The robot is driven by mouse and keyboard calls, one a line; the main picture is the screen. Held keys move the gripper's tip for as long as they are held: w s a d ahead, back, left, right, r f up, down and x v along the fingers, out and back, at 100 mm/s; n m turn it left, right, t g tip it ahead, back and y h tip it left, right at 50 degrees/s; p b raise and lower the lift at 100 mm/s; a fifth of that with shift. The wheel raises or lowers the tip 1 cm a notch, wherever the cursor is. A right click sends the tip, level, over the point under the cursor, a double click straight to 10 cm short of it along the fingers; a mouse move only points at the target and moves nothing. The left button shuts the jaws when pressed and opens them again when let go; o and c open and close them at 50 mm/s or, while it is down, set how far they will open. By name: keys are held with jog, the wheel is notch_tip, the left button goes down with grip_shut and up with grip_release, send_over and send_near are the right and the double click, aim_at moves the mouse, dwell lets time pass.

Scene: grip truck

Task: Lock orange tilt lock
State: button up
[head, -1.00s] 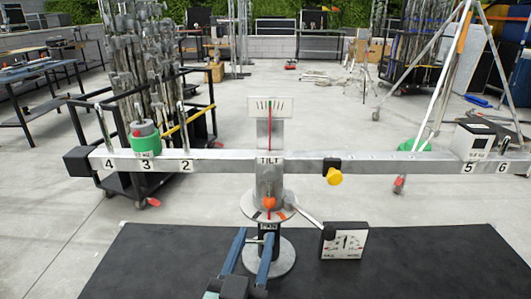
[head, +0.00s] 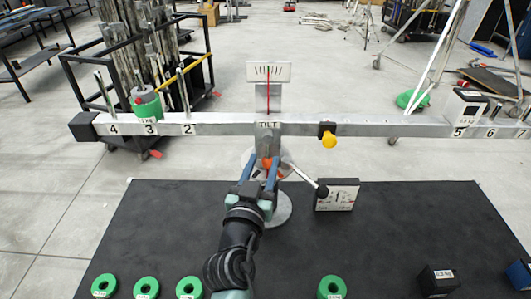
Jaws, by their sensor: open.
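The orange tilt lock (head: 266,162) is a small knob on the grey central post, just below the TILT label (head: 268,125). It shows partly between my gripper's fingers. My gripper (head: 259,168) reaches up from the bottom of the view with two blue fingers, open, one on each side of the knob in the picture. I cannot tell whether either finger touches it. The metal balance beam (head: 350,127) is roughly level, and the red needle (head: 268,95) on the dial above points nearly straight up.
A green weight (head: 147,104) sits at position 3, and a dark-topped block (head: 466,110) near position 5. A yellow knob (head: 328,141) hangs under the beam. A gauge box (head: 338,194) stands right of the post. Several green rings lie along the black table's (head: 400,220) front.

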aim_at(267, 151)
jog(key=shift+w+d, duration=0.15)
jog(key=shift+w, duration=0.6)
jog(key=shift+w+d, duration=0.15)
jog(key=shift+w, duration=0.6)
grip_shut()
dwell(0.4)
